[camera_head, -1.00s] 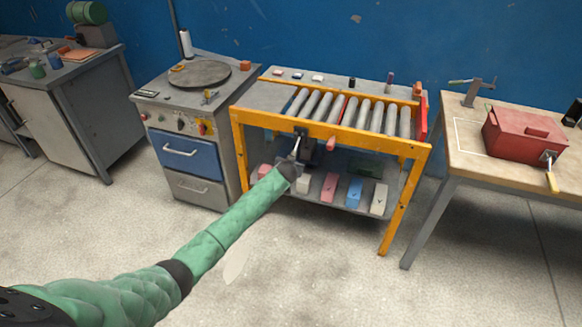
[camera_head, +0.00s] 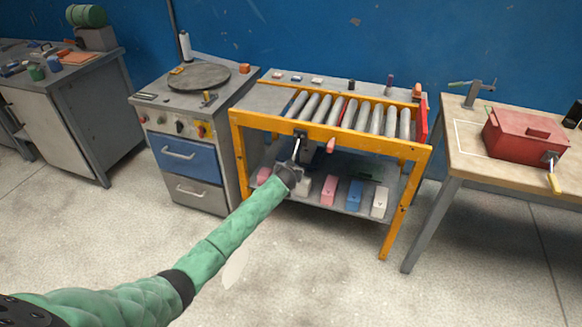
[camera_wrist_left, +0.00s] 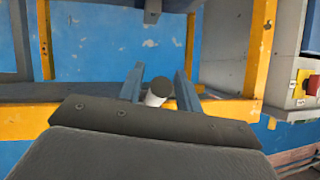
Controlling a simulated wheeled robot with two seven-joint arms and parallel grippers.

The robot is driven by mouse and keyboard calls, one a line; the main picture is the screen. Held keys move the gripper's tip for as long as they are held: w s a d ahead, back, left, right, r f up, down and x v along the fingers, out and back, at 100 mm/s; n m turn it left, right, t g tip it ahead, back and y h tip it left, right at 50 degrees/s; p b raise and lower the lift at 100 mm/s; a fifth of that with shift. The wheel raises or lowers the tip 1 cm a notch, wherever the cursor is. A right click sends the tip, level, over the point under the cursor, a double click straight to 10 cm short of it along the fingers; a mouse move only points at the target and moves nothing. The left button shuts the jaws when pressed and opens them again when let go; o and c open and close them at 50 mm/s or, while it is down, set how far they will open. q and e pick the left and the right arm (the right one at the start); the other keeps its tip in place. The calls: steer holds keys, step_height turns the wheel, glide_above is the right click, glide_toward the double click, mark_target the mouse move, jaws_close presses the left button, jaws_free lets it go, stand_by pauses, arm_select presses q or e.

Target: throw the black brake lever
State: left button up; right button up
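The brake lever is on the front of the orange-framed roller conveyor (camera_head: 352,145). Its pale shaft (camera_head: 296,149) hangs below a dark bracket on the orange rail. My left gripper (camera_head: 292,168) is at the lever's lower end and hides it in the head view. In the left wrist view, the lever's round black end (camera_wrist_left: 161,87) and a bit of pale shaft show between my two fingers (camera_wrist_left: 158,88). The fingers stand apart, with a gap visible beside the black end. Whether either finger touches it I cannot tell. My right gripper is not in view.
A pink-red handle (camera_head: 331,146) hangs just right of the lever. Several coloured blocks stand on the lower shelf (camera_head: 312,199). A grey cabinet with a blue drawer (camera_head: 186,157) stands left; a table with a red box (camera_head: 524,136) stands right. The floor in front is clear.

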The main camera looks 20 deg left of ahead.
arm_select(q)
steer(key=shift+o, duration=0.4)
steer(key=shift+r, duration=0.1)
steer(key=b+v, duration=0.1)
steer(key=v, duration=0.6)
steer(key=shift+s, duration=0.35)
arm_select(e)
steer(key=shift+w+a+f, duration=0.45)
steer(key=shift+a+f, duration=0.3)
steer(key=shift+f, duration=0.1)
arm_select(q)
steer(key=shift+r, duration=0.1)
